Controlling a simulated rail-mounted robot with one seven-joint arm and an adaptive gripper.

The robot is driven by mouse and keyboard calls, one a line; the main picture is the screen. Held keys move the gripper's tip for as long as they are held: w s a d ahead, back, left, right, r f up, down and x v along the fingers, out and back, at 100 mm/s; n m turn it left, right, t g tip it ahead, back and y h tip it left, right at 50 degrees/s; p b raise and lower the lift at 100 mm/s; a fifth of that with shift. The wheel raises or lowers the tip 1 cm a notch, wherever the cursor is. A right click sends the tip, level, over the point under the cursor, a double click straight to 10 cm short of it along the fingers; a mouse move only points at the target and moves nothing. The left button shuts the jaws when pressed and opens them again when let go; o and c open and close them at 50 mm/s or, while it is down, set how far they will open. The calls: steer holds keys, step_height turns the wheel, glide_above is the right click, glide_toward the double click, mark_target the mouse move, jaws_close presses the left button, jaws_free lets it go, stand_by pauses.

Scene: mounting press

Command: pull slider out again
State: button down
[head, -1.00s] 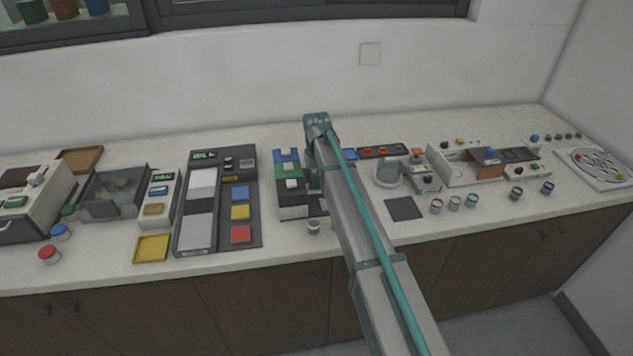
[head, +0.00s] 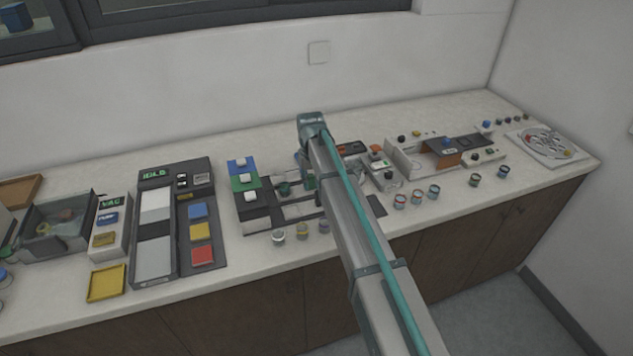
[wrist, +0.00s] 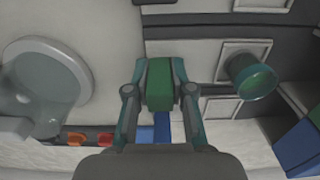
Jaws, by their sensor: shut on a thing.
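The mounting press (head: 256,222) stands on the bench just left of my arm in the head view, with blue, green and black blocks bearing white buttons. Pale plates in a dark frame extend right from it, under my arm. My gripper (wrist: 159,84) has both fingers closed on the sides of a green block (wrist: 159,88) in the wrist view, which looks like the slider's grip. A green block shows beside my arm in the head view (head: 309,180). The slider's lower part is hidden by my gripper. A teal cup (wrist: 254,80) stands right of the held block, apart from it.
A clear round vessel (wrist: 45,75) is left of my gripper in the wrist view. Orange buttons (wrist: 85,138) lie below it. Several small jars (head: 279,237) line the bench front. A panel with coloured buttons (head: 200,230) stands further left.

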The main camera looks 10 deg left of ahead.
steer(key=shift+w+d, duration=0.15)
steer(key=shift+d, duration=0.05)
steer(key=c, duration=1)
jaws_free()
steer(key=shift+d, duration=0.1)
steer(key=shift+r, duration=0.1)
steer(key=shift+r, duration=0.3)
step_height(320, 180, up, 11)
steer(key=shift+r, duration=0.15)
